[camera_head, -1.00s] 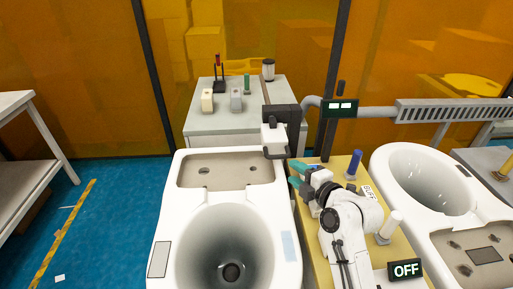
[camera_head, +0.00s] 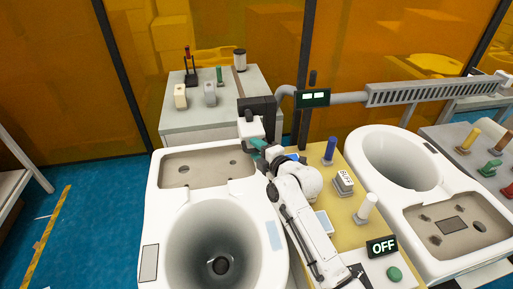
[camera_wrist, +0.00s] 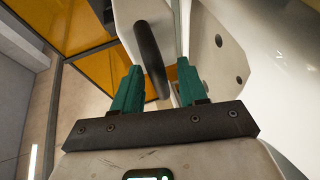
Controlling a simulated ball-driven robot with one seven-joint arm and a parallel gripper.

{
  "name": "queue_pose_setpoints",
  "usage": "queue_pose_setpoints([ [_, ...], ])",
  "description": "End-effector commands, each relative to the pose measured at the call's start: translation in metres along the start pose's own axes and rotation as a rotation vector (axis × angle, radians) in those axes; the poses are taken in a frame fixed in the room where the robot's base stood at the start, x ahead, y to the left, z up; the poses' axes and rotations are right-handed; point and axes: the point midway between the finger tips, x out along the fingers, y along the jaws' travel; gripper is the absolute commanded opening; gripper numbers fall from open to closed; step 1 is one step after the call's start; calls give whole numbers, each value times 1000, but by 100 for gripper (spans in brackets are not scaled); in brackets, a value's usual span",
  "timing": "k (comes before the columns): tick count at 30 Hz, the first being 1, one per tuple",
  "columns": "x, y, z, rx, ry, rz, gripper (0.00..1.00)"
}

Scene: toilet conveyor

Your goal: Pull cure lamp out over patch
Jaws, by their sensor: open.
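The cure lamp (camera_head: 250,128) is a white head with a black block behind it, over the back right corner of the near toilet (camera_head: 157,215). In the wrist view a dark bar-shaped handle (camera_wrist: 150,55) crosses a pale body, which looks like the lamp. My gripper (camera_head: 258,148) is at the lamp's lower front. Its teal fingers (camera_wrist: 158,85) are apart, with the handle's lower end showing between or just beyond them; I cannot tell if they touch. A pale blue rectangle (camera_head: 274,235) on the toilet's right rim may be the patch; a grey one (camera_head: 149,263) is on its left rim.
A yellow bench (camera_head: 352,205) with a white block (camera_head: 343,182), a blue-handled tool (camera_head: 330,150) and an OFF sign (camera_head: 382,247) stands right of the toilet. A second toilet (camera_head: 375,150) is beyond it. A grey cabinet (camera_head: 190,120) stands behind. A duct (camera_head: 430,92) runs at right.

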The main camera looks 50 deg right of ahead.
Motion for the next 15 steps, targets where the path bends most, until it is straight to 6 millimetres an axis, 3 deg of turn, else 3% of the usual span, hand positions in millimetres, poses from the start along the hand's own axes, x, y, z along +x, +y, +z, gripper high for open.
queue_pose_setpoints([
  [11,4,0,0,1,1,0,42],
  [15,4,0,0,1,1,0,29],
])
